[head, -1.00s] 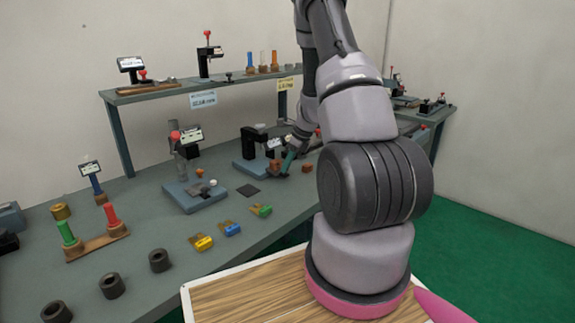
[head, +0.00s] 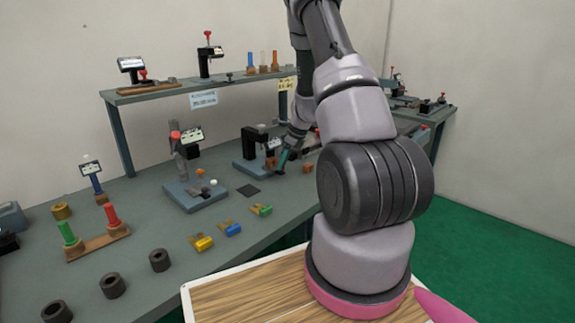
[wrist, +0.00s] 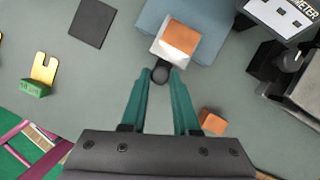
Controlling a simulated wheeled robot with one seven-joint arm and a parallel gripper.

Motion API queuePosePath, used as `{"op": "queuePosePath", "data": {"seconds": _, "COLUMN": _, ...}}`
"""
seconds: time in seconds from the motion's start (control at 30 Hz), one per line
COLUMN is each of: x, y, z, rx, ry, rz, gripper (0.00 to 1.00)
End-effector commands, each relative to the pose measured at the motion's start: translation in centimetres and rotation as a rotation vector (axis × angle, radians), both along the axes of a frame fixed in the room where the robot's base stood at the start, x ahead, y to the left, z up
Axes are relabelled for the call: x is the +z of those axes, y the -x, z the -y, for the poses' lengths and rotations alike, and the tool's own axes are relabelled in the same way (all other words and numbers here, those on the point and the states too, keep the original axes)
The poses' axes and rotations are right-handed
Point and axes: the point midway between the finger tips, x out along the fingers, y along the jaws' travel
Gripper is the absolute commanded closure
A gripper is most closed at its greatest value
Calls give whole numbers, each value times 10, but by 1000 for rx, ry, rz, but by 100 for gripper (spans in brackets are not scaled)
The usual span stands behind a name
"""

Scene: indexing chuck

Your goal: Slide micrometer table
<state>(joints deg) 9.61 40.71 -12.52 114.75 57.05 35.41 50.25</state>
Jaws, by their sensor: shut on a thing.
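My gripper (wrist: 160,76) is shut on a dark round knob (wrist: 160,71) at the near end of a small pale sliding table (wrist: 162,54). An orange block (wrist: 180,38) sits on top of this table. The table is over a blue base (wrist: 205,20), which also shows in the head view (head: 246,170). The micrometer's display (wrist: 285,14) shows at the upper right of the wrist view, partly cut off. In the head view my gripper (head: 283,160) is at the base's right side; its fingertips are small and hard to make out there.
A loose orange block (wrist: 212,121) lies right of my fingers. A dark square plate (wrist: 91,22) and a yellow-green fork piece (wrist: 40,74) lie to the left. A dark grey device (wrist: 292,75) stands at right. A second blue-based stand (head: 193,195) is further left on the bench.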

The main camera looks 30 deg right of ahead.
Motion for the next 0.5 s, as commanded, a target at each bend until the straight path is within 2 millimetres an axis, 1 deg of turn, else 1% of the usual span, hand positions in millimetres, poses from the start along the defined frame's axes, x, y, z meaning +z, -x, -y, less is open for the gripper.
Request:
{"op": "queuePosePath", "data": {"seconds": 0.03, "x": 0, "y": -15, "z": -5, "rx": 5, "ry": 3, "rz": 5, "gripper": 100}}
{"op": "queuePosePath", "data": {"seconds": 0.1, "x": 1, "y": -29, "z": -10, "rx": 4, "ry": 2, "rz": 5, "gripper": 100}}
{"op": "queuePosePath", "data": {"seconds": 0.2, "x": 1, "y": -46, "z": -16, "rx": 3, "ry": 3, "rz": 5, "gripper": 100}}
{"op": "queuePosePath", "data": {"seconds": 0.3, "x": 1, "y": -55, "z": -20, "rx": 2, "ry": 2, "rz": 4, "gripper": 100}}
{"op": "queuePosePath", "data": {"seconds": 0.5, "x": 2, "y": -58, "z": -20, "rx": 0, "ry": 3, "rz": 5, "gripper": 100}}
